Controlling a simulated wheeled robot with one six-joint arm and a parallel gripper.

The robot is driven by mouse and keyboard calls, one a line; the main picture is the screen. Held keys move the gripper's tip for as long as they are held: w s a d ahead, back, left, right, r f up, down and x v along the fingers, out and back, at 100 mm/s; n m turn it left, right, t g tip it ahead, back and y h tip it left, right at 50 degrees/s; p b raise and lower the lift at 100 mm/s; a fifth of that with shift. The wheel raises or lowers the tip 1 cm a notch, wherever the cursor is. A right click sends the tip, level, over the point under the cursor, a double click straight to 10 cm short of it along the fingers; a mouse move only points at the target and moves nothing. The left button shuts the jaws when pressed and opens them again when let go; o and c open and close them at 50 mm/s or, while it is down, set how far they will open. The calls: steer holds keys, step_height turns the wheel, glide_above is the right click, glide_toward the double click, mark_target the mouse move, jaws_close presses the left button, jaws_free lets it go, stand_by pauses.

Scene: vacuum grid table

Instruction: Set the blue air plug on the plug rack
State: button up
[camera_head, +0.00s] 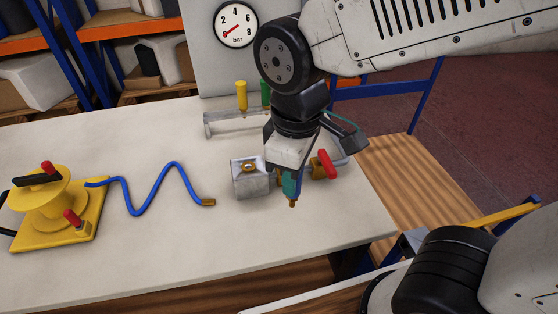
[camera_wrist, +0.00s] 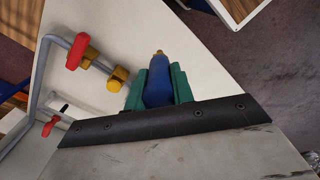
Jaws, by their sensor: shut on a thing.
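My gripper (camera_head: 291,187) is shut on the blue air plug, which shows between the green fingers in the wrist view (camera_wrist: 158,84). The plug's brass tip (camera_head: 292,204) points down over the table in the head view, and the fingers hide most of its body. The plug rack (camera_head: 222,126) is a low grey rail at the back of the table, behind and left of my gripper. A yellow plug (camera_head: 241,96) and a green plug (camera_head: 265,93) stand upright on it. My arm hides the rack's right part.
A grey block (camera_head: 250,181) with a brass port is just left of my gripper. A red-handled valve (camera_head: 326,164) is just right. A blue hose (camera_head: 150,190) runs from a yellow base (camera_head: 48,218) at left. A gauge (camera_head: 236,25) is on the back panel.

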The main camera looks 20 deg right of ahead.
steer(key=shift+s+d+r, duration=0.1)
steer(key=shift+s+r, duration=0.1)
steer(key=shift+r, duration=2)
